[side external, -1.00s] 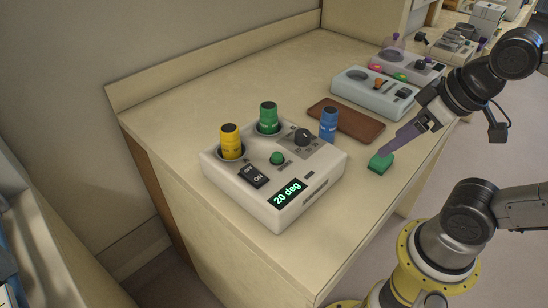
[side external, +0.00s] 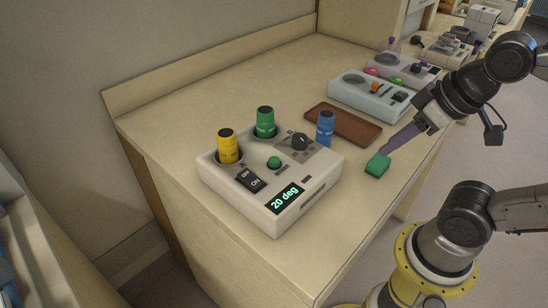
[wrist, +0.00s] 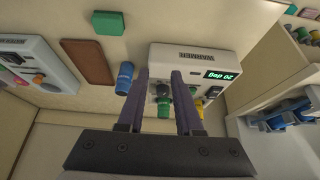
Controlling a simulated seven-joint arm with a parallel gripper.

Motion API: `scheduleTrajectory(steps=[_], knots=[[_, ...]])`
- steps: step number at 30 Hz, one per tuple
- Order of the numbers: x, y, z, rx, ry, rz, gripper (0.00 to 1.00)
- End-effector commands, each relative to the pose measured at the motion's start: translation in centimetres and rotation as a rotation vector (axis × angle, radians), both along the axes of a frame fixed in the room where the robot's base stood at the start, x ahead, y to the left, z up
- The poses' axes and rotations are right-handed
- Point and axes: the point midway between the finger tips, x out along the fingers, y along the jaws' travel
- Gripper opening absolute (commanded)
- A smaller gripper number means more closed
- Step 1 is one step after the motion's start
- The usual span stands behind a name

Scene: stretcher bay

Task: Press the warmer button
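The warmer (side external: 245,210) is a white box on the bench in the side view, with a lit "20 deg" display (side external: 285,199), a dark OFF/ON rocker switch (side external: 250,180), a round green button (side external: 274,162) and a dark knob (side external: 299,142). A yellow bottle (side external: 228,149) and a green bottle (side external: 265,124) stand in its wells. My gripper (side external: 383,150) is to the right of the warmer, its purple fingers pointing down-left by a green block. In the wrist view, my gripper (wrist: 159,72) has its fingers apart, with nothing held, and the warmer (wrist: 178,56) lies beyond them, partly hidden.
The green block (side external: 377,166) lies on the bench near my fingertips. A blue bottle (side external: 325,129) stands by the warmer's far right corner. Behind are a brown tray (side external: 345,125), a pale blue device (side external: 365,97) and another device (side external: 412,78). Bare bench lies between warmer and block.

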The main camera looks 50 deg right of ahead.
Motion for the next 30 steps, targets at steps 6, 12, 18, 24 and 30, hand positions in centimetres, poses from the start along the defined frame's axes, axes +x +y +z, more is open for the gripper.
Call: scheduleTrajectory(steps=[6, 12, 18, 24, 30], knots=[[0.00, 0.00, 0.00, 0.000, 0.000, 0.000, 0.00], [0.00, 0.00, 0.00, 0.000, 0.000, 0.000, 0.00], [0.00, 0.00, 0.00, 0.000, 0.000, 0.000, 0.00], [0.00, 0.00, 0.00, 0.000, 0.000, 0.000, 0.00], [0.00, 0.00, 0.00, 0.000, 0.000, 0.000, 0.00]])
